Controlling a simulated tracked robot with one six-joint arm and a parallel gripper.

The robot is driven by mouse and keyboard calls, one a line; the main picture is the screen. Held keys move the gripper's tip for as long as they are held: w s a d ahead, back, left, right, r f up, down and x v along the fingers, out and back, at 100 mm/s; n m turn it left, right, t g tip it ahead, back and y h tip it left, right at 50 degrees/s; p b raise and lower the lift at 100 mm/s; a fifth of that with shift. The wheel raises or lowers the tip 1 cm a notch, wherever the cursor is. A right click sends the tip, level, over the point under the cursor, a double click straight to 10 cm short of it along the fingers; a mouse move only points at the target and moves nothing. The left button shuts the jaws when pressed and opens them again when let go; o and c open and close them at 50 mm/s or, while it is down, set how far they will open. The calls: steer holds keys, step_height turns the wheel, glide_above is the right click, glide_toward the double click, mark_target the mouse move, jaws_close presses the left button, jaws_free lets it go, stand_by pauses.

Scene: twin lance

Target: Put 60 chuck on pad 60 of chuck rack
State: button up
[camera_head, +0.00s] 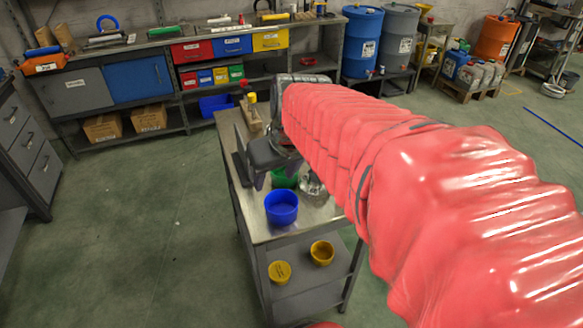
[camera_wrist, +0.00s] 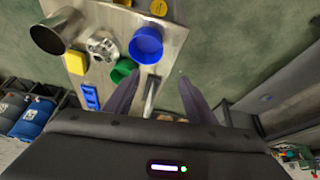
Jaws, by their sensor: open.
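My gripper (camera_wrist: 158,80) is open, its two dark fingers spread above the edge of the workbench (camera_wrist: 170,30). It also shows in the head view (camera_head: 253,172), beside the blue and green cups. A round silver chuck-like part (camera_wrist: 103,45) lies on the bench, left of the fingers in the wrist view; a shiny metal part (camera_head: 312,183) shows partly behind my arm in the head view. A thin metal piece (camera_wrist: 150,96) shows between the fingers; I cannot tell whether it is held. No 60 marking is readable. A wooden rack-like block (camera_head: 249,118) stands at the bench's far end.
A blue cup (camera_wrist: 146,45), a green cup (camera_wrist: 122,72), a yellow block (camera_wrist: 76,62), a blue piece (camera_wrist: 90,96) and a metal cylinder (camera_wrist: 62,30) crowd the bench. Yellow cups (camera_head: 321,252) sit on the lower shelf. The floor left of the bench is clear.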

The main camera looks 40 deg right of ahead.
steer(key=w+d+f, duration=0.1)
steer(key=d, duration=0.7)
steer(key=w+d+f+m, duration=0.1)
steer(key=d+f, duration=0.1)
steer(key=d, duration=0.7)
steer(key=shift+w+f+m+h, duration=0.2)
steer(key=shift+f+m+h, duration=0.05)
steer(key=shift+m+h, duration=0.05)
steer(key=shift+g, duration=0.3)
steer(key=x, duration=0.8)
steer(key=shift+f, duration=0.2)
steer(key=shift+w+f, duration=0.1)
steer(key=shift+w+d+x, duration=0.1)
steer(key=shift+x, duration=1.2)
steer(key=shift+w+d+x, duration=0.1)
steer(key=shift+w+x, duration=0.05)
steer(key=shift+x, duration=1.15)
